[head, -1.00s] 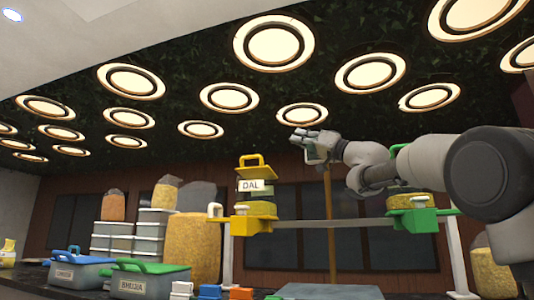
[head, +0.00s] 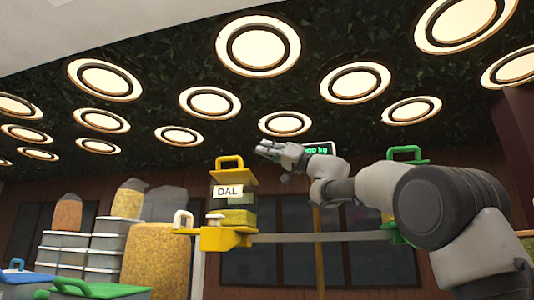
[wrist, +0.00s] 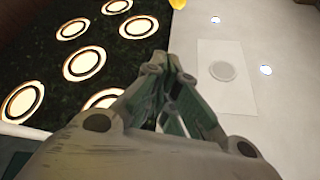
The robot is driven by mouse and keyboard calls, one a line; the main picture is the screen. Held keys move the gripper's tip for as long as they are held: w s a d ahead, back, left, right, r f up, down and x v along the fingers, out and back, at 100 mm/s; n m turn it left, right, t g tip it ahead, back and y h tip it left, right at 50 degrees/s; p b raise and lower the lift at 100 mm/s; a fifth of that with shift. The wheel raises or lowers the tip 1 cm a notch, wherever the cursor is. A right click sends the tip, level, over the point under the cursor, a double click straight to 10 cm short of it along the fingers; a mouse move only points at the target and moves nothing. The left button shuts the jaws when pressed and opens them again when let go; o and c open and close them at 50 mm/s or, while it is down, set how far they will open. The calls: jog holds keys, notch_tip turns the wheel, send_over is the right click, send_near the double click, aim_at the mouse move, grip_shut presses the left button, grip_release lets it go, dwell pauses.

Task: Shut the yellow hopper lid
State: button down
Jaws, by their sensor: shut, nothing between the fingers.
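The yellow hopper (head: 225,238), with a white DAL label, stands left of centre in the head view. Its clear bin shows yellow contents. The yellow lid (head: 234,177) with its loop handle is at the top, above the label; its exact angle is hard to tell. My gripper (head: 264,151) is just right of and slightly higher than the lid handle in the picture, apart from it, shut and empty. In the wrist view my gripper's fingers (wrist: 170,62) point up toward the ceiling; a bit of something yellow (wrist: 177,3) shows at the top edge.
A grey rail (head: 320,237) runs right from the yellow hopper to a green-lidded hopper (head: 407,155), largely hidden behind my arm. Stacked grey bins (head: 105,245) and a green-lidded bin (head: 95,289) stand at left.

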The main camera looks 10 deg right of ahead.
notch_tip(320, 180, up, 3)
send_over(247, 169)
jog(key=w+d, duration=0.1)
jog(key=w, duration=0.1)
jog(key=shift+s+d+f, duration=0.1)
jog(key=shift+s, duration=0.1)
jog(key=shift+a+f, duration=0.2)
jog(key=shift+s+f, duration=0.2)
jog(key=shift+f, duration=0.1)
jog(key=shift+s+a+f, duration=0.15)
jog(key=shift+a+f, duration=0.05)
jog(key=shift+f, duration=0.45)
jog(key=shift+s+a+f, duration=0.15)
jog(key=shift+a+f, duration=0.05)
jog(key=shift+f, duration=0.4)
jog(key=shift+s+a+f, duration=0.15)
jog(key=shift+s+f, duration=0.15)
jog(key=shift+f, duration=0.3)
jog(key=shift+s+a+f, duration=0.1)
jog(key=shift+s+f, duration=0.2)
jog(key=shift+f, duration=0.25)
jog(key=shift+r, duration=0.1)
